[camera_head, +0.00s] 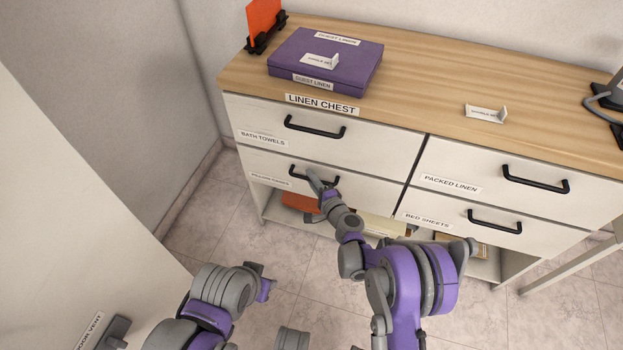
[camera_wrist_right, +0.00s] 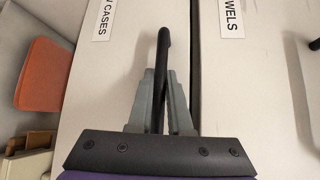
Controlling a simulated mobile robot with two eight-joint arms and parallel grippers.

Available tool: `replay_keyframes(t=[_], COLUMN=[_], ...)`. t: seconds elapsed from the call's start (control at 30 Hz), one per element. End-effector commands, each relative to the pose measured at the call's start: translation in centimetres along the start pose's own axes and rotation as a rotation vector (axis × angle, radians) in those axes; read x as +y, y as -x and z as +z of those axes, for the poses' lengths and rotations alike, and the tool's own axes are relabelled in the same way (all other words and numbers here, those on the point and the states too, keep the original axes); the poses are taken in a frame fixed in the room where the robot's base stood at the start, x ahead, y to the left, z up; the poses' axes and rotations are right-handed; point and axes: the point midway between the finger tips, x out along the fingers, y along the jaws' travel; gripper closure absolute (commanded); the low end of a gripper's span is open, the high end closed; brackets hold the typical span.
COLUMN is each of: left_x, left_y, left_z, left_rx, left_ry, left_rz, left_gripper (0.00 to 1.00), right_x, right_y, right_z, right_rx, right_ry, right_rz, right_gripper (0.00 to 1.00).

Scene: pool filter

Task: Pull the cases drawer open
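The cases drawer (camera_head: 270,167) is the lower left drawer of the linen chest, and its front looks flush with its neighbours. Its label reads "Pillow Cases"; the label's end also shows in the right wrist view (camera_wrist_right: 103,20). The drawer has a black bar handle (camera_head: 299,172). My right gripper (camera_head: 320,183) is at this handle. In the right wrist view, its two grey fingers lie close along both sides of the black handle (camera_wrist_right: 163,50). My left arm's end (camera_head: 262,284) is low in the head view, away from the chest; its fingers cannot be made out.
The bath towels drawer (camera_head: 263,118) is directly above; the packed linen (camera_head: 480,172) and bed sheets (camera_head: 455,215) drawers are at right. A purple box (camera_head: 350,65) lies on the wooden top (camera_head: 425,75). An open shelf below holds an orange item (camera_head: 298,202). Floor (camera_head: 215,225) is clear in front.

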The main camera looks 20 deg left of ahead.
Motion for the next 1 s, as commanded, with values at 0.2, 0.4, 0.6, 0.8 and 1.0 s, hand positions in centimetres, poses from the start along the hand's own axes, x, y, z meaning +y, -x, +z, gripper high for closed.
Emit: replay_keyframes(t=[0.2,0.4,0.6,0.8,1.0], left_x=[0.0,0.0,0.0,0.0,0.0], left_y=[0.0,0.0,0.0,0.0,0.0], left_z=[0.0,0.0,0.0,0.0,0.0], left_rx=[0.0,0.0,0.0,0.0,0.0], left_ry=[0.0,0.0,0.0,0.0,0.0], left_rz=[0.0,0.0,0.0,0.0,0.0], left_gripper=[0.6,0.6,0.6,0.6,0.6], right_x=[-0.01,-0.01,0.0,0.0,0.0], right_y=[0.03,0.04,0.04,0.05,0.05], right_z=[-0.02,-0.03,-0.03,-0.04,-0.05], right_rx=[0.0,0.0,0.0,0.0,0.001], right_ry=[0.0,0.0,0.0,0.0,0.0], right_rz=[0.0,0.0,0.0,0.0,0.0], right_gripper=[1.0,1.0,1.0,1.0,1.0])
